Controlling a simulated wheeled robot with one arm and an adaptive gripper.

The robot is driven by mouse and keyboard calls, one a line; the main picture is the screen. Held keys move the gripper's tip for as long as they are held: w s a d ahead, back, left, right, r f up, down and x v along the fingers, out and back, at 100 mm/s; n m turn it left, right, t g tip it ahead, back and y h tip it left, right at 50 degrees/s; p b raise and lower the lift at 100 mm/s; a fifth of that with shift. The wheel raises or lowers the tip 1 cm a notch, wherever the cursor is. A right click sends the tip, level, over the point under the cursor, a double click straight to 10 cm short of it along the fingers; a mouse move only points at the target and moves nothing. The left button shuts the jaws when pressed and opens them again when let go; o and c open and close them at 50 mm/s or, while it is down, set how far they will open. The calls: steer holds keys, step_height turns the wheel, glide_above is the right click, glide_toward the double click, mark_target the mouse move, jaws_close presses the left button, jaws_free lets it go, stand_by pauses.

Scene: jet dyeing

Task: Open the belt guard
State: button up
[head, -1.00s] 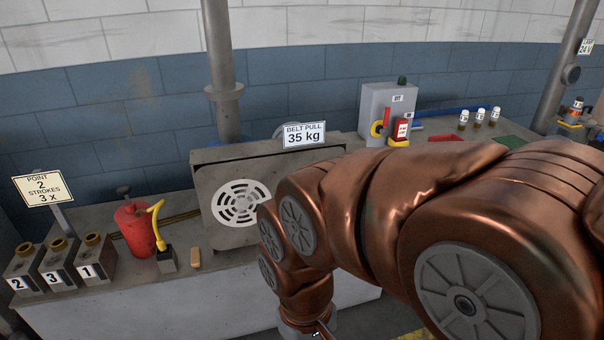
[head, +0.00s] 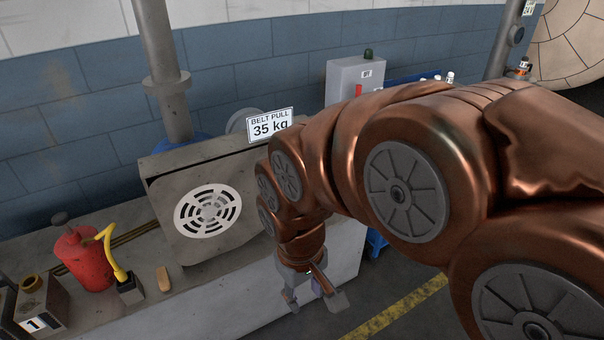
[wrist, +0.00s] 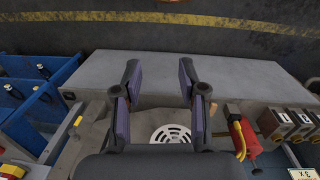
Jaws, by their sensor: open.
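The belt guard (head: 180,190) is a grey box-like cover on the bench, with a round white slotted vent (head: 208,211) on its front. A sign reading "BELT PULL 35 kg" (head: 270,124) stands above its right end. My gripper (head: 318,303) is open and empty, in front of the bench and to the right of the vent, apart from the guard. My arm hides the guard's right part in the head view. In the wrist view, my open fingers (wrist: 160,85) show with the vent (wrist: 171,134) below them.
A red can with a yellow spout (head: 85,260), a small tan block (head: 164,279) and a numbered block (head: 38,305) stand left of the guard. A grey control box (head: 352,80) stands behind. Blue bins (wrist: 35,85) show in the wrist view. Floor with a yellow line (head: 400,305) is clear.

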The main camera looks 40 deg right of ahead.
steer(key=w+d+f+t+b, duration=0.1)
steer(key=w+d+f+t, duration=0.2)
steer(key=w+d, duration=0.5)
steer(key=w+d+f+n+t+b, duration=0.1)
steer(key=w+d+f+t+b, duration=0.15)
steer(key=w, duration=0.95)
steer(key=w+d+f+t, duration=0.4)
steer(key=w+d, duration=0.3)
steer(key=w, duration=0.3)
steer(key=w+d+f+t+y+b, duration=0.2)
steer(key=w+d+t+y+b, duration=0.15)
steer(key=d+t, duration=0.5)
steer(key=shift+n+h, duration=0.3)
steer(key=shift+h, duration=0.05)
steer(key=shift+w+a+p, duration=0.15)
steer(key=shift+w+p, duration=0.1)
steer(key=shift+w, duration=1.15)
steer(key=shift+w+a+p, duration=0.2)
steer(key=shift+w, duration=1.2)
steer(key=shift+w+a+p, duration=0.15)
steer(key=shift+w+p, duration=0.1)
steer(key=shift+w, duration=1.15)
jaws_close()
